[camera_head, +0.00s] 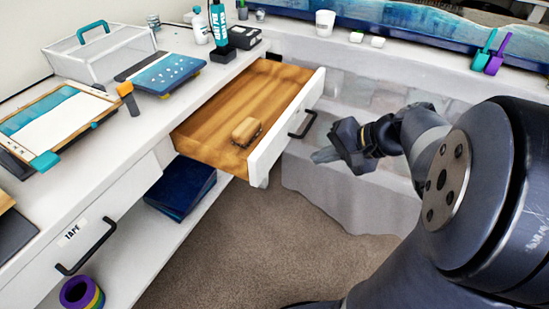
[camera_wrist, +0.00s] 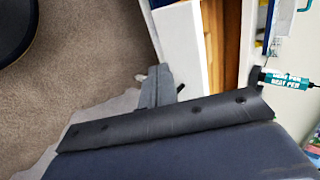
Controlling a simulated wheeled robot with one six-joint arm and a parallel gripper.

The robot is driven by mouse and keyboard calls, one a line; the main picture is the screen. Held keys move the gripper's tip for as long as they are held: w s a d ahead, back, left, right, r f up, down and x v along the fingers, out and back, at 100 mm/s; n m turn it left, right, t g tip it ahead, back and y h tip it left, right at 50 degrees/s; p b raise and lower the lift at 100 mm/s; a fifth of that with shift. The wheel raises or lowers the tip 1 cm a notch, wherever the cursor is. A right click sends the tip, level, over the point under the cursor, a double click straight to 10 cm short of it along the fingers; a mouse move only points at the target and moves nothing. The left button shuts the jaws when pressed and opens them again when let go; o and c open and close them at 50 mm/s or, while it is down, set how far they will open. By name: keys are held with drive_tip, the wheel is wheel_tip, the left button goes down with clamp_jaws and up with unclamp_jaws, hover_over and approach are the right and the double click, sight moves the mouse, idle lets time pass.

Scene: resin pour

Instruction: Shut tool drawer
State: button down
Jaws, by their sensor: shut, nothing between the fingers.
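The tool drawer (camera_head: 240,115) is pulled well out of the white bench, with a wooden inside, a white front panel (camera_head: 286,135) and a black bar handle (camera_head: 303,124). A small wooden-backed brush (camera_head: 246,130) lies in it near the front. My gripper (camera_head: 326,155) is shut and empty, just right of the drawer front near the handle in the head view. In the wrist view my gripper (camera_wrist: 151,88) is beside the white front panel (camera_wrist: 181,50). I cannot tell whether it touches the panel or handle.
The white bench top (camera_head: 190,85) holds a caddy (camera_head: 100,55), a framed screen (camera_head: 55,125) and bottles. A second drawer labelled TAPE (camera_head: 85,240) is closed at lower left. Carpet (camera_head: 250,240) below is clear.

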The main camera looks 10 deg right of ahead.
sight(266, 163)
drive_tip(key=x, duration=0.4)
drive_tip(key=r+x, duration=0.1)
drive_tip(key=x, duration=0.3)
drive_tip(key=a+b+x, duration=0.1)
drive_tip(key=x, duration=0.3)
drive_tip(key=shift+w+r, duration=0.3)
drive_tip(key=shift+w+a, duration=0.4)
drive_tip(key=shift+a, duration=0.1)
drive_tip(key=shift+a, duration=0.1)
drive_tip(key=w+a+p, duration=0.1)
drive_tip(key=w+a, duration=0.4)
drive_tip(key=a, duration=0.2)
drive_tip(key=w+a, duration=0.5)
drive_tip(key=a, duration=0.1)
drive_tip(key=w+a+p, duration=0.1)
drive_tip(key=w+a, duration=0.4)
drive_tip(key=a, duration=0.2)
drive_tip(key=shift+a+p, duration=0.3)
drive_tip(key=shift+w+a+r, duration=0.1)
drive_tip(key=shift+r, duration=0.15)
